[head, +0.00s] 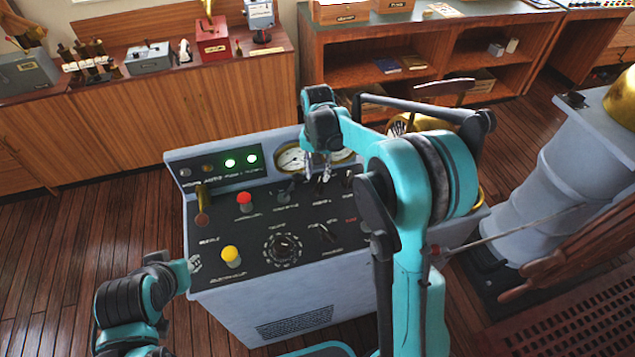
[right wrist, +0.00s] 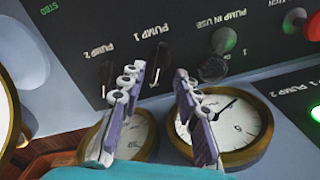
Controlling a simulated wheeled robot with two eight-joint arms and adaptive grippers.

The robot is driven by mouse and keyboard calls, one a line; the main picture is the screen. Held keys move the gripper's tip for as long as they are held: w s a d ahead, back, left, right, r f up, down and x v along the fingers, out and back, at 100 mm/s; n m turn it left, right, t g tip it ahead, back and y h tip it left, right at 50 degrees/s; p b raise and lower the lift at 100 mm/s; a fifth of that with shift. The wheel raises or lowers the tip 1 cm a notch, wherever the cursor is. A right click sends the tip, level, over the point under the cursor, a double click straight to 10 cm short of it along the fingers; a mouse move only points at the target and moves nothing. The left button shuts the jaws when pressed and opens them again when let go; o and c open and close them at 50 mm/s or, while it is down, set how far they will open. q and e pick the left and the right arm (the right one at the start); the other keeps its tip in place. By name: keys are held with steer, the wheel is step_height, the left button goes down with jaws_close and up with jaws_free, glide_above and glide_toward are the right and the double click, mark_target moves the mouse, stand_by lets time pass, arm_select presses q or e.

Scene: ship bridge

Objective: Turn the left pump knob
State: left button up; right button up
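The console's dark control panel (head: 255,215) carries the pump controls. In the right wrist view the panel appears upside down. There a dark Pump 1 knob (right wrist: 161,54) and a dark Pump 2 knob (right wrist: 107,76) stand beside their labels. My right gripper (head: 318,176) is over the back of the panel, in front of the gauges. Its fingers (right wrist: 157,76) are apart, with the Pump 1 knob showing between and just beyond the tips; contact cannot be told. My left arm's end (head: 190,267) is by the panel's front left corner; its fingers cannot be made out.
A red button (head: 244,200), a yellow button (head: 230,255) and a round dial (head: 283,246) stand on the panel. Gauges (head: 290,160) line its back. Another knob (right wrist: 213,69) is right beside one finger in the wrist view. A grey pedestal (head: 550,170) stands at right.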

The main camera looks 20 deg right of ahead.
mark_target(318, 185)
step_height(318, 185, down, 5)
steer(key=shift+f+b, duration=0.1)
steer(key=shift+b, duration=0.4)
steer(key=shift+c, duration=0.3)
jaws_close()
